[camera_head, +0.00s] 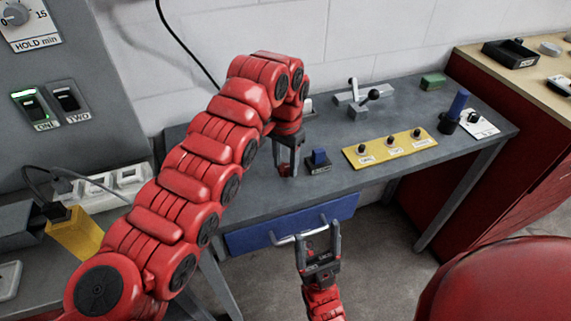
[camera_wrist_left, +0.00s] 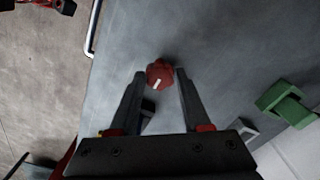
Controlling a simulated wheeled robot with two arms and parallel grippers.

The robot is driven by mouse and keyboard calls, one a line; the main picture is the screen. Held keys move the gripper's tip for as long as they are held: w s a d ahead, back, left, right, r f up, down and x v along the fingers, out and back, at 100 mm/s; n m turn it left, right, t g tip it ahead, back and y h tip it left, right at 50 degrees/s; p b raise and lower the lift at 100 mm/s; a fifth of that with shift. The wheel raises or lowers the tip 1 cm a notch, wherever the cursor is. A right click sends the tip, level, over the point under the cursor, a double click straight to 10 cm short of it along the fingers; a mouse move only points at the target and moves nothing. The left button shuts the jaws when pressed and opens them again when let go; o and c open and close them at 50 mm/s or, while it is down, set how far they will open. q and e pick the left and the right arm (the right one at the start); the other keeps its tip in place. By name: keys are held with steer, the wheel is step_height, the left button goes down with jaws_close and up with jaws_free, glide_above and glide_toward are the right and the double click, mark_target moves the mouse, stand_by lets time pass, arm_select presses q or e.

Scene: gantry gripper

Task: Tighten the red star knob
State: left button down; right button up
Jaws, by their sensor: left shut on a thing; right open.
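The red star knob (camera_wrist_left: 159,73) sits between the fingertips of my left gripper (camera_wrist_left: 160,76) in the left wrist view. It has a white pointer mark on its top face. In the head view my left gripper (camera_head: 288,162) points down at the bench near its front edge, shut on the knob (camera_head: 284,170), which is mostly hidden by the fingers. My right gripper (camera_head: 319,236) is open and empty, in front of the blue drawer and below the bench top.
Right of the knob stands a blue block on a dark base (camera_head: 320,161). Beyond are a yellow panel (camera_head: 362,159) with three small knobs, a grey lever fixture (camera_head: 357,98) and a blue-handled device (camera_head: 453,112). The blue drawer (camera_head: 255,238) has a pale handle (camera_head: 283,240).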

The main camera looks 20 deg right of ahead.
arm_select(q)
steer(key=m, duration=0.4)
steer(key=shift+m, duration=0.3)
steer(key=m, duration=0.4)
steer(key=shift+m, duration=0.3)
steer(key=m, duration=0.4)
steer(key=shift+m, duration=2.1)
steer(key=shift+c, duration=1.9)
jaws_free()
steer(key=shift+r, duration=0.1)
